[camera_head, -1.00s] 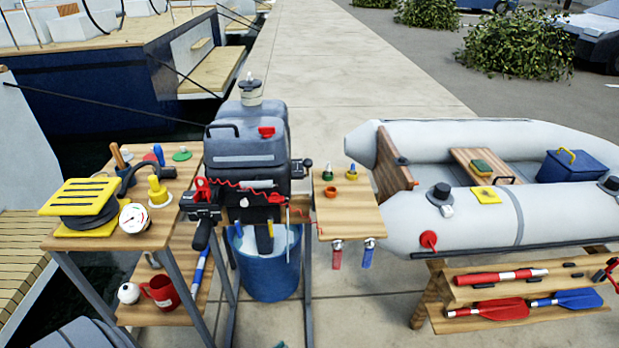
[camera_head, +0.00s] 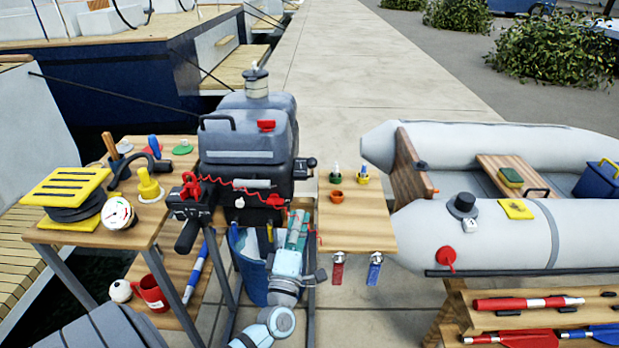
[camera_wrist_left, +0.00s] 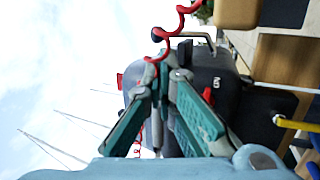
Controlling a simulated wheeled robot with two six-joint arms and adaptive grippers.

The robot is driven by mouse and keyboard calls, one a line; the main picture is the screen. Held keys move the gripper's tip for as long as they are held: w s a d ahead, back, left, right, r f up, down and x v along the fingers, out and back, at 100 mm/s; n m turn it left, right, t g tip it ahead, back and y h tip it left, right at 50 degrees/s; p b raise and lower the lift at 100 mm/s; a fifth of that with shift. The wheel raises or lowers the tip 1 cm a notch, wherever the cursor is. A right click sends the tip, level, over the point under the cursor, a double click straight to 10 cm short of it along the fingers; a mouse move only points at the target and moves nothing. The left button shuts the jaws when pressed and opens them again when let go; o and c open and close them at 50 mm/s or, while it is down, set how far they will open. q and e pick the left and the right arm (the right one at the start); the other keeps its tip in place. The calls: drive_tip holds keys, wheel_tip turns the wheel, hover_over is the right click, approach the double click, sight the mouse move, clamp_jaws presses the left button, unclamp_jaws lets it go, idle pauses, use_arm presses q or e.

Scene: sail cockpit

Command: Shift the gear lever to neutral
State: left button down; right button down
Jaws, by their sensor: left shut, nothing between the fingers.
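The outboard motor (camera_head: 245,150) is dark grey and black and stands in the middle of the head view. A small black lever (camera_head: 311,162) with a rounded end sticks out from its right side; I take it for the gear lever. My left gripper (camera_head: 298,222), with teal fingers, is shut and empty in front of the motor's lower right, below that lever. In the left wrist view the fingers (camera_wrist_left: 162,82) point at the motor cowl (camera_wrist_left: 230,90), which bears a white letter "N". The wrist view does not show clearly whether the fingers touch anything. My right gripper is out of view.
A blue bucket (camera_head: 247,270) stands under the motor. A red coiled cord (camera_head: 235,186) hangs across the motor's front. A small wooden shelf (camera_head: 355,222) with pots is at the right, a tool table (camera_head: 135,232) at the left. A grey dinghy (camera_head: 500,235) lies farther right.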

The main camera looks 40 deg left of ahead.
sight(311, 168)
use_arm(q)
drive_tip(key=b+x, duration=0.1)
drive_tip(key=x, duration=1.1)
drive_tip(key=shift+w+r, duration=0.1)
drive_tip(key=shift+w, duration=0.05)
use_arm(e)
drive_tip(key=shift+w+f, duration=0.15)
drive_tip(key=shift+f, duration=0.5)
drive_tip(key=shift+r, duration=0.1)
